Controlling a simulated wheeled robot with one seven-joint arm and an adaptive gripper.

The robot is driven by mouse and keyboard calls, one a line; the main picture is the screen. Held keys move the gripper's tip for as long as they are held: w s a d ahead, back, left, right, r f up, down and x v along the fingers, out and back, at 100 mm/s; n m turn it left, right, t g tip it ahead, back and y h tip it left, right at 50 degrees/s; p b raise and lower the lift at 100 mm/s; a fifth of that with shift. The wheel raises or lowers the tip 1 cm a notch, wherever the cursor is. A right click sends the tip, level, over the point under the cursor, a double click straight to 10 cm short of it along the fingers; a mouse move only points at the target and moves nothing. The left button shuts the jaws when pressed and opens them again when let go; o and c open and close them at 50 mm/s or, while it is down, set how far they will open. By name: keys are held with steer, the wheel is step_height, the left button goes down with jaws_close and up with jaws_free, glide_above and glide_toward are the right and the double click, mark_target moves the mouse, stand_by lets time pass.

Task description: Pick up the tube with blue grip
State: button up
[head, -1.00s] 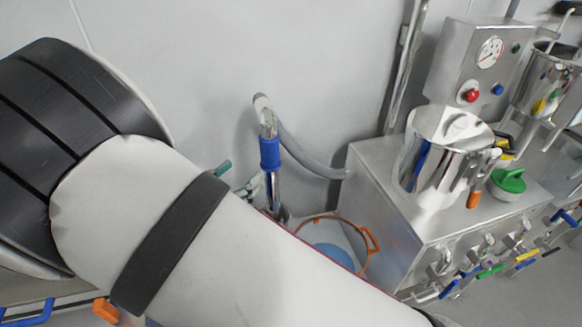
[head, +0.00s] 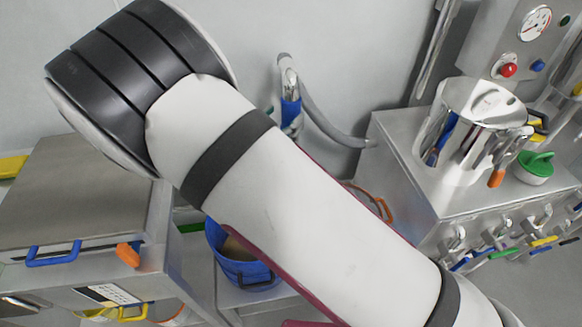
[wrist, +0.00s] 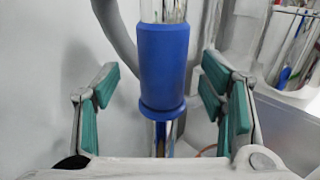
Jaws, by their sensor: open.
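The tube with blue grip (head: 290,112) stands upright near the wall in the head view, a metal tube with a blue sleeve and a grey hose from its top. My arm hides its lower part there. In the wrist view the blue grip (wrist: 163,68) is large and central, with shiny metal above and below it. My gripper (wrist: 164,103) is open, its green-padded fingers on the left and right of the tube with gaps on both sides. The fingers do not show clearly in the head view.
A steel cabinet (head: 75,190) stands at left. A blue bucket (head: 240,262) is below my arm. The grey hose (head: 330,130) runs close behind the tube.

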steer(key=x, duration=0.4)
steer(key=shift+d+f, duration=0.1)
steer(key=shift+f, duration=0.05)
jaws_close()
